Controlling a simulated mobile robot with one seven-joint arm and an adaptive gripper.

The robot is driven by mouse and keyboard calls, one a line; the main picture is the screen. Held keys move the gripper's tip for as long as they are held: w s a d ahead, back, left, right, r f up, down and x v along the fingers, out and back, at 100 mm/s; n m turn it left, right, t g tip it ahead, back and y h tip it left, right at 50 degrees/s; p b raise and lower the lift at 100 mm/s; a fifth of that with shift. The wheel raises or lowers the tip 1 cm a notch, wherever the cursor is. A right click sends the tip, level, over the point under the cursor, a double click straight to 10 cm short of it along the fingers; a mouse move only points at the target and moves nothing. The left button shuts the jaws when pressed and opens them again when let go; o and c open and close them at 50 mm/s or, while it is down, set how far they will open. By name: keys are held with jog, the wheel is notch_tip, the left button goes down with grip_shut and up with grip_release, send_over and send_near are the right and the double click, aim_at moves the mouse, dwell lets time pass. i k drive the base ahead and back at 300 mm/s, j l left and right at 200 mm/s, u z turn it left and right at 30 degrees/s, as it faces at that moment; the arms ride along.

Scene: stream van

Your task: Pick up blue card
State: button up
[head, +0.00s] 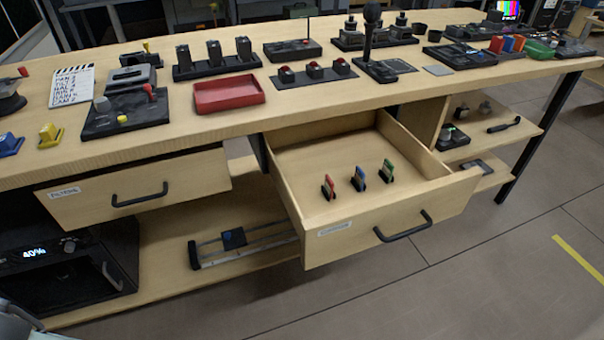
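A small blue card (360,174) stands upright in a dark holder inside the open drawer (440,206). A red card (329,182) stands to its left and a green card (388,168) to its right, each in its own dark holder. The three are apart from one another in a slanting row on the drawer floor. My gripper cannot be made out in the head view.
The tabletop above holds a red tray (229,93), a black microphone stand (376,70) and several dark devices. The drawer's front has a black handle (403,227). A second drawer (135,184) at left sticks out slightly. Floor at right is clear.

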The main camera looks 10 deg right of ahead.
aim_at(360, 176)
jog(key=l+u, duration=0.9)
jog(key=k+l+u, duration=0.15)
jog(key=l, duration=0.3)
jog(key=l+u, duration=0.15)
jog(key=l, duration=0.25)
jog(key=k+l+u, duration=0.15)
jog(key=l, duration=0.25)
jog(key=k+l, duration=0.15)
jog(key=l, duration=0.25)
jog(key=k+l, duration=0.1)
jog(key=l, duration=0.25)
jog(key=k+l, duration=0.15)
jog(key=l, duration=0.25)
jog(key=k+l, duration=0.15)
jog(key=l, duration=0.2)
jog(key=k+l+u, duration=0.1)
jog(key=l, duration=0.3)
jog(key=k+l, duration=0.15)
jog(key=l, duration=0.25)
jog(key=i+j, duration=0.1)
jog(key=j, duration=0.2)
jog(key=i+j, duration=0.15)
jog(key=j, duration=0.1)
